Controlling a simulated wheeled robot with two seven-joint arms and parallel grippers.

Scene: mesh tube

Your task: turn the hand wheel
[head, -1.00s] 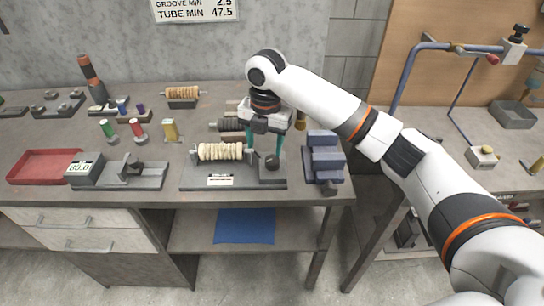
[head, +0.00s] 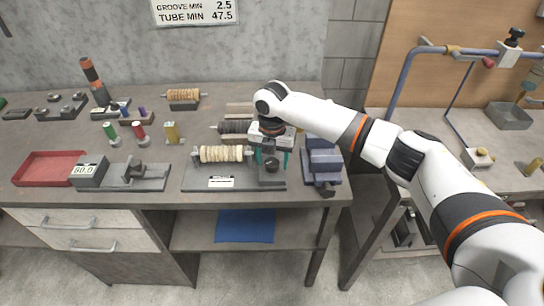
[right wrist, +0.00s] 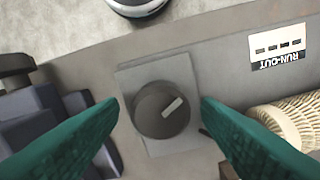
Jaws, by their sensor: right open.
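The hand wheel (right wrist: 160,110) is a dark round knob with a pale bar mark on its face. It sits on a grey block of the run-out fixture (head: 205,186), and in the head view the wheel (head: 271,164) shows at the fixture's right end. My right gripper (right wrist: 158,108) is open above it, its green fingers on either side of the wheel with gaps showing. I cannot tell whether the fingertips reach down to its height. In the head view the right gripper (head: 271,158) points down there. My left gripper is not in view.
A ribbed pale roll (head: 222,154) lies on the fixture left of the wheel. A blue-grey vise (head: 322,160) stands close on the right. A gauge with an 80.0 display (head: 88,172) and a red tray (head: 50,167) are further left. The bench front edge is near.

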